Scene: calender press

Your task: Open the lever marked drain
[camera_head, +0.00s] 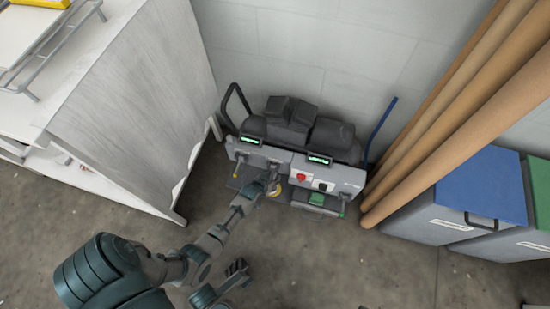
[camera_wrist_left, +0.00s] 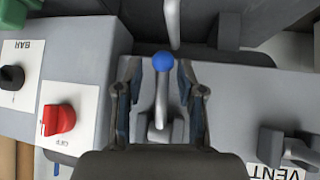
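A grey lever with a blue ball knob (camera_wrist_left: 163,61) stands on the grey panel in the left wrist view, between the fingers of my left gripper (camera_wrist_left: 160,88). The fingers are apart, with gaps on both sides of the lever. No drain label is readable; the gripper may hide the lever's label. In the head view my left gripper (camera_head: 270,184) is at the machine's front (camera_head: 273,158). My right gripper (camera_head: 236,272) is low in the middle, away from the machine; its finger opening is unclear.
A VENT label (camera_wrist_left: 276,172) and dark handle (camera_wrist_left: 285,147) are at lower right. A red knob (camera_wrist_left: 59,119) marked OFF and a black knob (camera_wrist_left: 12,77) are left. A white cabinet (camera_head: 135,100), brown rolls (camera_head: 460,120) and blue-lidded bin (camera_head: 480,185) flank the machine.

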